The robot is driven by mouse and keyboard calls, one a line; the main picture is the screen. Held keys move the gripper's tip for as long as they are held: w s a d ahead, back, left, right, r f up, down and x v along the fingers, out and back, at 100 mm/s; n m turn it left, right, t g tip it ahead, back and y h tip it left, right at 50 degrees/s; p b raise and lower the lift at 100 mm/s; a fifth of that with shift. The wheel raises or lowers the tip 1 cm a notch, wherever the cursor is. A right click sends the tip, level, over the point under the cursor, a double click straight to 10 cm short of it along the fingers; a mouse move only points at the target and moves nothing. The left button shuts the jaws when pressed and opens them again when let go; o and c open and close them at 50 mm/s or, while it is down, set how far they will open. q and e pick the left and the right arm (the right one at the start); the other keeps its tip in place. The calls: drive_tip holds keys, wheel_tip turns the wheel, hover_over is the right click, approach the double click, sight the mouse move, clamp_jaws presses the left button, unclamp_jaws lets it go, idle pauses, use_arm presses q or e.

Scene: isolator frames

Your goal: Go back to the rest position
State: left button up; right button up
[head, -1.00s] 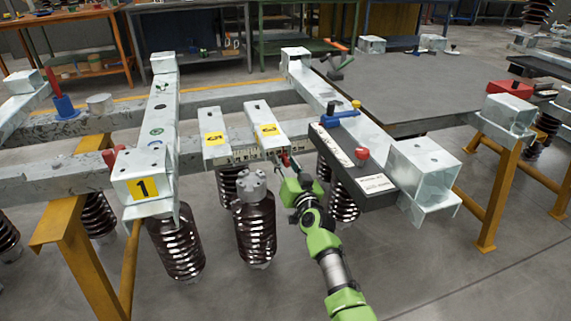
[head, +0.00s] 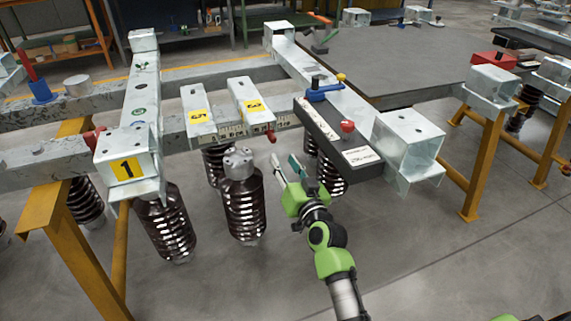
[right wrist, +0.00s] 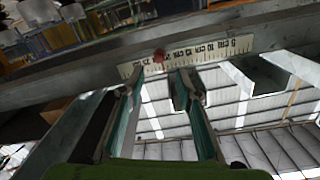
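My right gripper (head: 284,166) is in front of the metal frame, below the front crossbeam. Its two fingers are apart with nothing visible between them. In the right wrist view the same gripper (right wrist: 158,88) shows both fingers spread, pointing at the beam. A small red knob (head: 271,135) sits on the beam by the ruler strip, just beyond the fingertips; it also shows in the right wrist view (right wrist: 159,56). The gripper looks apart from it. My left gripper is not in view.
A ruler strip (right wrist: 190,54) runs along the beam. A dark bar with a red knob (head: 334,132) lies right of the gripper. Ribbed brown insulators (head: 245,207) hang left of it. A yellow trestle leg (head: 480,170) stands right. The floor (head: 420,260) in front is clear.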

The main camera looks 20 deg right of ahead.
drive_tip(key=shift+s, duration=0.15)
idle(0.3)
